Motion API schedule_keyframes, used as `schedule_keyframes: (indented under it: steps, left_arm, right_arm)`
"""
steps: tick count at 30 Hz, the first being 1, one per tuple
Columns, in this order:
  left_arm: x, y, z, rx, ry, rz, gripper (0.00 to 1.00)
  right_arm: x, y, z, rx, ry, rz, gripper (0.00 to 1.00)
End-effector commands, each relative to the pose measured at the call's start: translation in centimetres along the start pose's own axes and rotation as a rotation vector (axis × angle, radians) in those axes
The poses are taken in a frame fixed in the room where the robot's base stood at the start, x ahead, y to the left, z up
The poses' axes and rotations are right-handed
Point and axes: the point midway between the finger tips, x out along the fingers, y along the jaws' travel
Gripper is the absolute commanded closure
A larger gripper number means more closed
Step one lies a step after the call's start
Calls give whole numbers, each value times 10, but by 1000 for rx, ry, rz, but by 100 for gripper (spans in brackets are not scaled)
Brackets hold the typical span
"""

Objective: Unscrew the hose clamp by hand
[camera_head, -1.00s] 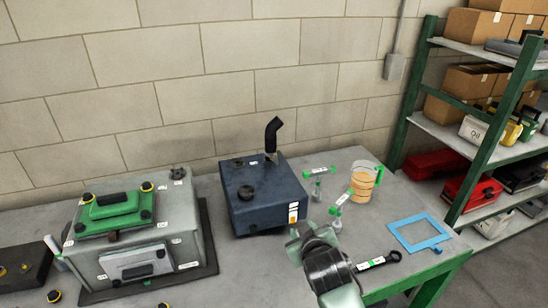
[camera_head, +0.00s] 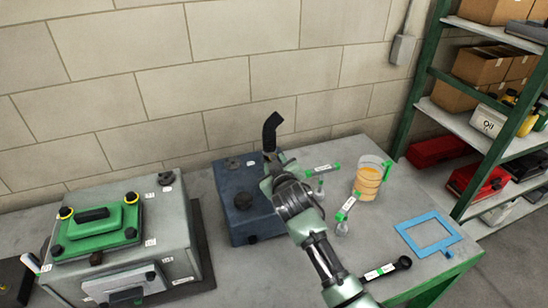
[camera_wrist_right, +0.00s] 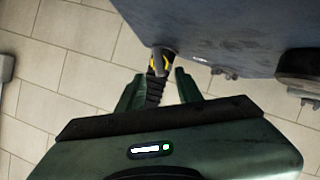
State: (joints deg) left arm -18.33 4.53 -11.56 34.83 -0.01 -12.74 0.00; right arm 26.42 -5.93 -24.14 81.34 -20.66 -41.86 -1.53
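A black bent hose (camera_head: 271,132) stands up at the back right of the dark blue tank (camera_head: 232,183). In the right wrist view the ribbed hose (camera_wrist_right: 154,92) shows between my fingers, with the grey and yellow hose clamp (camera_wrist_right: 160,63) where it meets the tank. My right gripper (camera_head: 275,166) is above the tank's right side, at the hose's foot, and hides the clamp in the head view. In the wrist view my right gripper (camera_wrist_right: 158,82) has its fingers apart, one on each side of the hose; I cannot tell whether they touch anything. My left gripper is not in view.
A grey unit with a green cover (camera_head: 98,222) stands left of the tank. The wall is close behind.

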Motion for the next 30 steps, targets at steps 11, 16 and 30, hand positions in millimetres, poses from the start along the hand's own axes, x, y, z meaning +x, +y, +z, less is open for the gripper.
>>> schedule_keyframes:
  steps: [11, 16, 30]
  left_arm:
    - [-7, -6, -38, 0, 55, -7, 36]
    - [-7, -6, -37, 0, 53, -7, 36]
    - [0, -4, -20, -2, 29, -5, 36]
  right_arm:
    - [30, 0, 0, 0, -1, 0, 65]
    - [31, 0, 0, 0, 0, 0, 65]
    - [31, -3, 3, -32, 0, 13, 100]
